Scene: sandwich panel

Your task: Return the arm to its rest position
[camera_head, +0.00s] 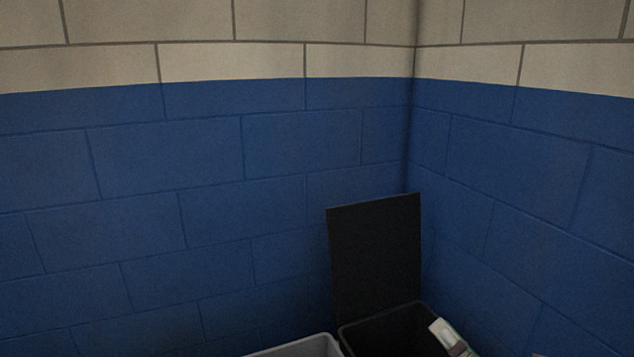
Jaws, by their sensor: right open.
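The task names only my arm, and I cannot make out either arm in the head view. I see no gripper fingers in the frame, left or right. The view is tilted up toward a room corner and cuts off whatever lies lower down.
A black bin (358,339) stands in the corner, with an upright black panel (376,258) behind it. A pale item (443,330) with a dark band shows at its right edge. A grey bin rim (318,345) is beside it. Blue block walls (190,230) enclose the corner.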

